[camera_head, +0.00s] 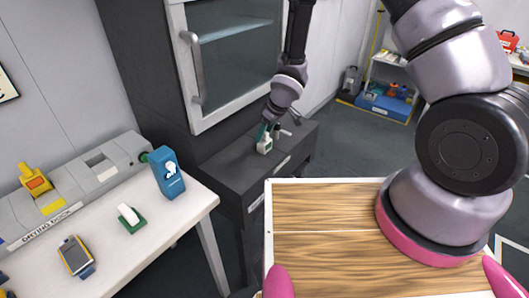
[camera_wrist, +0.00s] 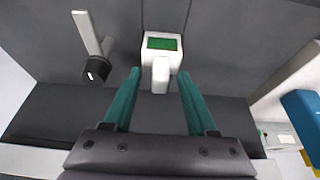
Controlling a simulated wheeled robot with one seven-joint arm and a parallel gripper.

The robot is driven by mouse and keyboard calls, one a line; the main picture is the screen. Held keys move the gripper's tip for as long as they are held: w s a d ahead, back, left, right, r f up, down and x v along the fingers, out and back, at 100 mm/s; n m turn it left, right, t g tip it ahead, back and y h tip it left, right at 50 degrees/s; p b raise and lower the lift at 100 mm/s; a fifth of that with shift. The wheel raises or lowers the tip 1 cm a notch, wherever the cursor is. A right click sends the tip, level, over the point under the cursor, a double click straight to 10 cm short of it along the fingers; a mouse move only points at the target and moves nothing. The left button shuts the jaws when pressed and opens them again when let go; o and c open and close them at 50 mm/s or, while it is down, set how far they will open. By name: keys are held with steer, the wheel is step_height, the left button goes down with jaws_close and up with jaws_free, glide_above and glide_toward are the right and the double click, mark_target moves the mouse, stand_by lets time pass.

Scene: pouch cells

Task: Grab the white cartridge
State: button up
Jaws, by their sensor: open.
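A small white cartridge (camera_head: 264,145) with a green panel stands on the dark grey cabinet top. In the wrist view the white cartridge (camera_wrist: 150,57) shows its green face and a narrower white part pointing toward me. My gripper (camera_head: 270,129) is over the cabinet top, right at the cartridge. In the wrist view my gripper (camera_wrist: 158,74) is open, with one green finger on each side of the cartridge's narrow part. I see gaps on both sides; whether either finger touches it is not clear.
A metal lever with a black end (camera_wrist: 95,66) stands left of the cartridge in the wrist view. A glass-fronted cabinet (camera_head: 225,60) rises behind. On the white table (camera_head: 165,225) are a blue box (camera_head: 168,173), a white piece on a green base (camera_head: 130,217) and a handheld device (camera_head: 76,256).

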jaws_close()
stand_by(1.5)
